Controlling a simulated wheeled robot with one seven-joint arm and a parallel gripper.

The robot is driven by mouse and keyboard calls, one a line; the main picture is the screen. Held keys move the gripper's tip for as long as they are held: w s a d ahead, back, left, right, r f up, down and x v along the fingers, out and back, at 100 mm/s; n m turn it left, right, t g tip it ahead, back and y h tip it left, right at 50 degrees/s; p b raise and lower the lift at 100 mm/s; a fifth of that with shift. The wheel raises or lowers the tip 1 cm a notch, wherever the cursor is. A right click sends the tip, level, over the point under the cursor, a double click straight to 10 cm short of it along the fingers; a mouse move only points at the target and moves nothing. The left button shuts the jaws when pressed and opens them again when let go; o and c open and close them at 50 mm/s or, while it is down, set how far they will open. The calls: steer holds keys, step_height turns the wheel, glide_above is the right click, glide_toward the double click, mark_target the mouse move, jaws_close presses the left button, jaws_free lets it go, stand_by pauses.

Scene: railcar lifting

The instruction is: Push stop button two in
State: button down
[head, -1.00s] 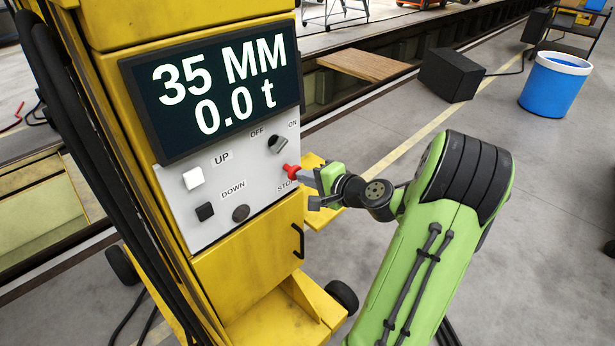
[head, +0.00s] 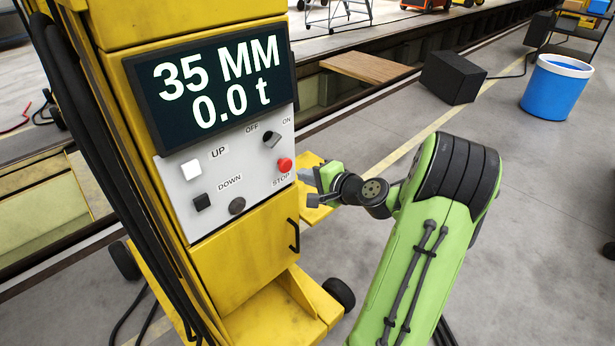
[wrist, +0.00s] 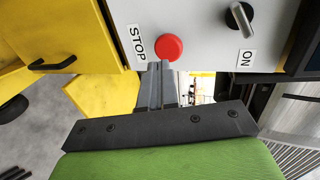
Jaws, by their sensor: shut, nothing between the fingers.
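The red round stop button (head: 285,164) is at the lower right of the grey control panel on a yellow lifting column, above the STOP label. It also shows in the wrist view (wrist: 169,47), right beside the STOP label. No number marks it as two. My gripper (head: 309,186) is to the right of the button with its fingers pointing at the panel. In the wrist view the shut fingertips (wrist: 158,66) are just below the button in the picture. In the head view a small gap separates them from it. How deep the button sits is hard to tell.
The panel has a rotary OFF/ON switch (head: 271,139), a white UP button (head: 191,169), a black DOWN button (head: 202,202) and a dark round part (head: 237,205). The display (head: 212,92) reads 35 MM and 0.0 t. A black door handle (head: 294,235) juts out below.

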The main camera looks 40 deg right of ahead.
steer(key=v, duration=0.9)
steer(key=shift+s, duration=0.4)
steer(key=shift+r, duration=0.15)
steer(key=shift+a, duration=0.1)
steer(key=w+a+f+n+g+y, duration=0.15)
steer(key=a+n+g, duration=0.7)
steer(key=a, duration=1.05)
steer(key=s+a+r+n+h, duration=0.1)
steer(key=s+a+r+n, duration=0.1)
steer(key=s, duration=0.5)
steer(key=s+a+r+n+h, duration=0.1)
steer(key=s+a+r+n, duration=0.1)
steer(key=s+a+n, duration=0.3)
steer(key=shift+s+a+n, duration=0.35)
steer(key=shift+s+n, duration=0.7)
steer(key=shift+s, duration=0.05)
